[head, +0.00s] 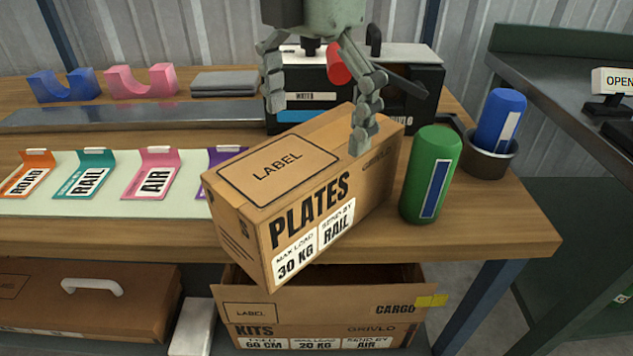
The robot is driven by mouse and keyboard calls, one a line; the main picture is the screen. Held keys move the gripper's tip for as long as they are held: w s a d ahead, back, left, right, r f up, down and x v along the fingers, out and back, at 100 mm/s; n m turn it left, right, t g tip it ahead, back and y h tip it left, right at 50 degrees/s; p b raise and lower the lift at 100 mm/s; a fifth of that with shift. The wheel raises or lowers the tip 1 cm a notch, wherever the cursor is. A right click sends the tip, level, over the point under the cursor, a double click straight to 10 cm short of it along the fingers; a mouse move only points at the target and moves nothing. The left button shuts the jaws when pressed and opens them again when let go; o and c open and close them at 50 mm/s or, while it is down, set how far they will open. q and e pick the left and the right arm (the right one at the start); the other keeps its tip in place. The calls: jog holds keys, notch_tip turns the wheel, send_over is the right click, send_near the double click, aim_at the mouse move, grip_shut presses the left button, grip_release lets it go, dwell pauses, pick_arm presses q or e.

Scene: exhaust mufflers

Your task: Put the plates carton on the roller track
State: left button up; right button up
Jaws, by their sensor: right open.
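The plates carton (365,192), a brown box marked PLATES, 30 KG and RAIL, sits at an angle at the wooden table's front edge. Its near corner overhangs the edge and it looks slightly tilted. My right gripper (317,130) is above the carton's far right part with its fingers spread wide. One fingertip is in front of the carton's lettered side; the other is near its back top edge. I cannot tell whether they touch it. My left gripper is not in view. I cannot make out a roller track in this view.
A green cylinder (432,174) stands just right of the carton, and a blue one (499,121) in a dark cup. Coloured label cards, including a teal RAIL card (84,182), lie left. Black boxes stand behind.

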aim_at(313, 147)
notch_tip(313, 147, down, 4)
jog(key=shift+s+r, duration=0.1)
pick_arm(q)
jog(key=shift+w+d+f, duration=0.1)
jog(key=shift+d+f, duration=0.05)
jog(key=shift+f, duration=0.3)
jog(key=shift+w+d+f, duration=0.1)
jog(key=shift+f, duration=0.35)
pick_arm(e)
jog(key=shift+f, duration=0.45)
jog(key=c, duration=1.7)
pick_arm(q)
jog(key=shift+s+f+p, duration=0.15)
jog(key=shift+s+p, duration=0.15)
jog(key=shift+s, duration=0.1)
pick_arm(e)
jog(key=shift+r, duration=0.1)
jog(key=shift+r, duration=0.1)
